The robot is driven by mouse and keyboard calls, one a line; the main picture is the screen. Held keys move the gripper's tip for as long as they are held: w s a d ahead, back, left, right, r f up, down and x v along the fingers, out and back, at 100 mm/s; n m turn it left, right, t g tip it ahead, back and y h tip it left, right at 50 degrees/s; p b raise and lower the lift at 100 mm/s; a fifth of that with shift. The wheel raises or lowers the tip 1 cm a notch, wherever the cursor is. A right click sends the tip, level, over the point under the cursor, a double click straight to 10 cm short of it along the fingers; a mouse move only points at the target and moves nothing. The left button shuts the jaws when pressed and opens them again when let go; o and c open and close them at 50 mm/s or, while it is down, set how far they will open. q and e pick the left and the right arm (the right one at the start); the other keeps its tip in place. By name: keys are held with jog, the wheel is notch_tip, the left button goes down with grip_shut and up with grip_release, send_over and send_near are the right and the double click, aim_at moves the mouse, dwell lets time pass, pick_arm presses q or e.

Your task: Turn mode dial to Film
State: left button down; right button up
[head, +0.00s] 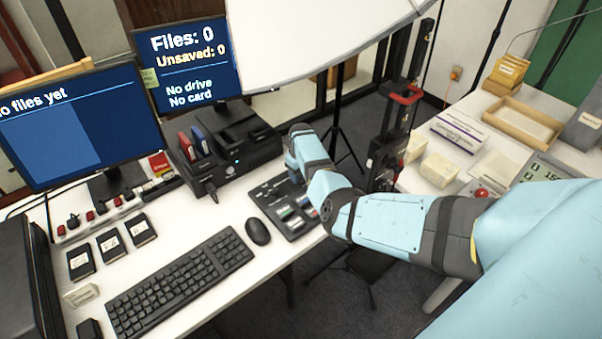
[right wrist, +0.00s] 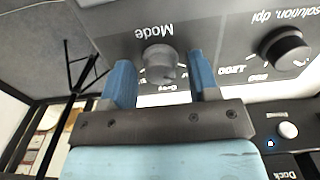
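The mode dial (right wrist: 160,60) is a grey knob on a dark grey panel (right wrist: 215,42) in the right wrist view, under an upside-down "Mode" label. My right gripper (right wrist: 161,76) is open. Its two blue fingers stand left and right of the dial, with a visible gap on each side. Whether the fingertips reach the dial's depth I cannot tell. The labels below the dial are partly hidden, so its setting is unclear. In the head view my right arm reaches to the desk's back edge, and its hand (head: 302,148) hides the dial. My left gripper is out of view.
A black resolution knob (right wrist: 285,48) sits right of the dial, and a white button (right wrist: 287,130) is below it. In the head view, a black drive dock (head: 235,155), a dark tray (head: 272,192), a mouse (head: 258,232) and a keyboard (head: 180,285) lie near my right arm.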

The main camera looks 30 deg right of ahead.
jog(key=c, duration=0.7)
jog(key=shift+m, duration=0.3)
jog(key=m, duration=0.4)
jog(key=shift+p, duration=0.4)
jog(key=m, duration=1.2)
jog(key=shift+m+p, duration=0.3)
jog(key=m, duration=0.6)
jog(key=shift+m, duration=0.3)
